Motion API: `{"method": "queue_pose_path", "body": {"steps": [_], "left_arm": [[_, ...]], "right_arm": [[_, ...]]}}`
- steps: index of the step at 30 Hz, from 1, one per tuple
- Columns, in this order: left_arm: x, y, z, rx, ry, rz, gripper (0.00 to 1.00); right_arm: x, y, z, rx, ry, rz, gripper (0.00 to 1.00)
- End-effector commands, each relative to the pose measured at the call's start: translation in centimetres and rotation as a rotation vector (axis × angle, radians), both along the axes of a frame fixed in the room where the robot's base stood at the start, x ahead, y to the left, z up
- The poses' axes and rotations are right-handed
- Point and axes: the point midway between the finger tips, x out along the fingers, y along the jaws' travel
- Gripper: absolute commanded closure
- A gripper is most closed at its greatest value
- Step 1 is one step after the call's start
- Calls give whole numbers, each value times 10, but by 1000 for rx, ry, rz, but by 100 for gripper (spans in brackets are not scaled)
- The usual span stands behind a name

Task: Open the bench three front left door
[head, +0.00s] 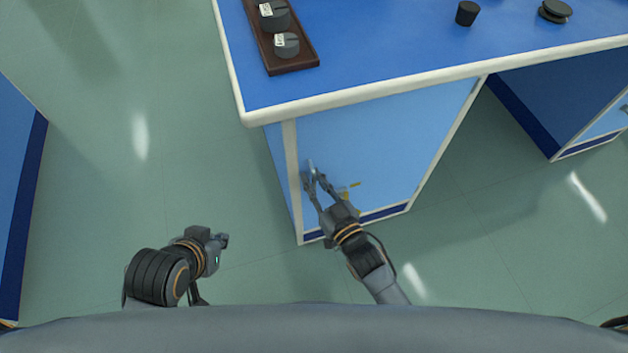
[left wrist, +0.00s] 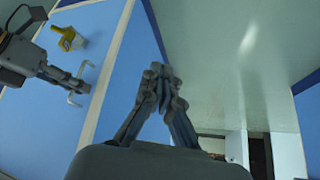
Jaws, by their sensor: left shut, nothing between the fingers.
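The bench door (head: 390,130) is a light blue panel with a white left edge strip, and it looks closed. Its small metal handle (head: 310,167) is near the left edge; it also shows in the left wrist view (left wrist: 77,84). My right gripper (head: 312,174) is at the handle, its fingers apart with the handle between or just at the tips; contact is unclear. The right gripper also shows in the left wrist view (left wrist: 76,82). My left gripper (head: 226,240) is shut and empty, left of the bench and apart from it; its fingertips show in the left wrist view (left wrist: 160,75).
A yellow item (left wrist: 69,39) is on the door near the handle. The blue benchtop (head: 375,45) carries a brown tray (head: 297,56) with dark knobbed weights, and dark round objects (head: 467,13). Another blue bench (head: 15,190) stands far left. The green floor between is clear.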

Motion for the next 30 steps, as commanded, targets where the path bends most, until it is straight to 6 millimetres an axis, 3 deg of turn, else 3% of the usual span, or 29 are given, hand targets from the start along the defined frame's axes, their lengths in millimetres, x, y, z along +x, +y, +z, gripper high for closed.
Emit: {"method": "queue_pose_path", "body": {"steps": [6,9,22,30], "left_arm": [[0,0,0,0,-2,0,100],[0,0,0,0,-2,0,100],[-2,0,1,2,13,0,100],[-51,16,-10,49,239,20,100]], "right_arm": [[0,0,0,0,0,0,83],[0,0,0,0,0,0,100],[-3,-1,0,-1,0,7,100],[-25,-10,2,-4,2,65,100]]}}
